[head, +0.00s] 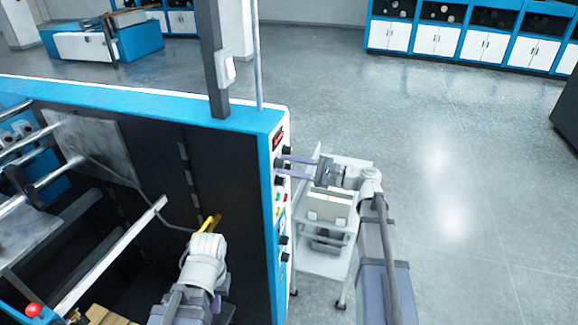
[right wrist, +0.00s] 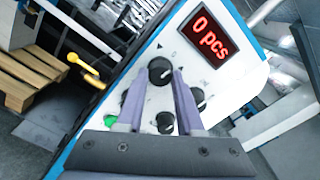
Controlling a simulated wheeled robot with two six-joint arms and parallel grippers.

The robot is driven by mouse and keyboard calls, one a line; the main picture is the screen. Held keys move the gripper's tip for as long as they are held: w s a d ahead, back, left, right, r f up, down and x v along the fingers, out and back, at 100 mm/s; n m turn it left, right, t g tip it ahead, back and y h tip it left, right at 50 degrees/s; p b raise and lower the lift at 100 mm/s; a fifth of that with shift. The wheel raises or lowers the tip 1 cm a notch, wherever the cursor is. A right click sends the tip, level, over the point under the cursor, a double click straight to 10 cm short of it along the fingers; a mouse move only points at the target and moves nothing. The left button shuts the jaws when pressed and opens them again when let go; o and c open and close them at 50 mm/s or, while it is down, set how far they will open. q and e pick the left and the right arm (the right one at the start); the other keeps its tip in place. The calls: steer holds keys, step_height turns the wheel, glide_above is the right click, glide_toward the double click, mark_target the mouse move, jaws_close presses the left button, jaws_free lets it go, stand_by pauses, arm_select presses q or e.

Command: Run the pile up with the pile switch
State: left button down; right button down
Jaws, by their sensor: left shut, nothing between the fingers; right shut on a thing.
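The control panel is on the blue and white end wall (head: 262,135) of the machine. In the right wrist view it carries several black knobs, a green button (right wrist: 117,119) and a display (right wrist: 209,35) reading "0 pcs" in red. My right gripper (head: 284,169) reaches the panel from the right. In the right wrist view its lilac fingers (right wrist: 160,76) are shut on the upper black knob (right wrist: 161,68), one on each side. I cannot read which knob is the pile switch. Of my left arm only the links show, in front of the machine; its fingers are hidden.
A yellow handle (head: 211,222) is on the machine's inner side, just beyond my left wrist. A wooden pallet (right wrist: 28,72) lies in the machine. A grey trolley (head: 326,262) stands close beside the panel, below my right gripper. The floor (head: 455,200) to the right is clear.

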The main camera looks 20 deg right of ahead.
steer(key=shift+n, duration=0.7)
steer(key=c, duration=0.5)
jaws_free()
steer(key=shift+c, duration=0.2)
steer(key=shift+d, duration=0.1)
steer(key=v, duration=0.7)
steer(key=shift+s+d, duration=0.25)
